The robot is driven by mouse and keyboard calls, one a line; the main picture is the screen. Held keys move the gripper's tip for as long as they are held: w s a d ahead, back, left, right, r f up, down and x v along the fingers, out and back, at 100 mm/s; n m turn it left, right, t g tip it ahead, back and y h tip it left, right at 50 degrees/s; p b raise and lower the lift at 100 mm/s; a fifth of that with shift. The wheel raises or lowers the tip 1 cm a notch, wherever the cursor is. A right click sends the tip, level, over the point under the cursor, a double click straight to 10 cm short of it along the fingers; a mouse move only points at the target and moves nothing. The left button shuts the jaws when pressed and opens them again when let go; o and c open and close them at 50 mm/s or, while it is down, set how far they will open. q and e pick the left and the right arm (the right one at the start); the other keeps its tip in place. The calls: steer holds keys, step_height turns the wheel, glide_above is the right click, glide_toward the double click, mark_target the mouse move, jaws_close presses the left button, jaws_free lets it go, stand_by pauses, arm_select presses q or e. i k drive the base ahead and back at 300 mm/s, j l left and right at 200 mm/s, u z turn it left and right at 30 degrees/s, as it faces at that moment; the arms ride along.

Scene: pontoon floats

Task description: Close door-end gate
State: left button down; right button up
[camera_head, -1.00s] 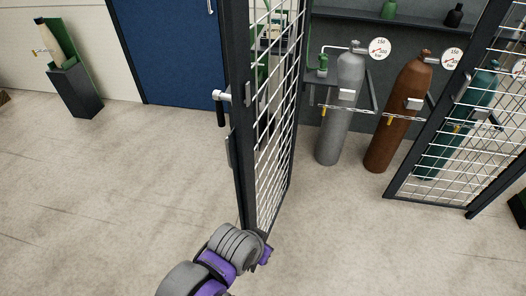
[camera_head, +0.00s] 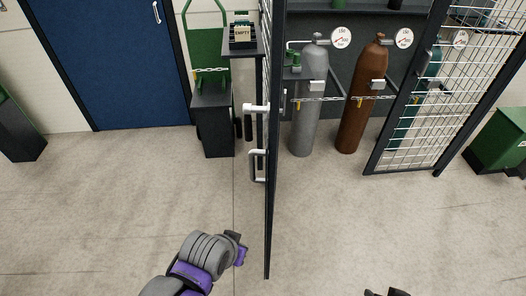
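A dark-framed mesh gate (camera_head: 271,200) stands in the middle of the head view, seen almost edge-on and swung out toward me. On its left face are a light lever handle (camera_head: 256,108) with a dark grip and a pale pull handle (camera_head: 258,166) below. The blue door (camera_head: 98,60) is at the left, so this is the gate nearer it. My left gripper (camera_head: 238,247) is low, just left of the gate's lower edge, apart from the handles; its finger opening is unclear. Only dark tips of what looks like my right gripper (camera_head: 387,293) show at the bottom edge.
A grey cylinder (camera_head: 308,100) and a brown cylinder (camera_head: 361,100) stand chained behind the gate. A second mesh panel (camera_head: 420,115) stands at the right, near a green box (camera_head: 497,140). A trolley (camera_head: 213,120) stands left of the gate. The floor in front is clear.

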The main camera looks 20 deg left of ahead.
mark_target(278, 12)
steer(key=i+j+z, duration=0.1)
steer(key=j, duration=0.7)
steer(key=i+j+z, duration=0.15)
steer(key=j, duration=0.7)
steer(key=k+j+z, duration=0.15)
steer(key=k+j, duration=0.05)
steer(key=k, duration=0.05)
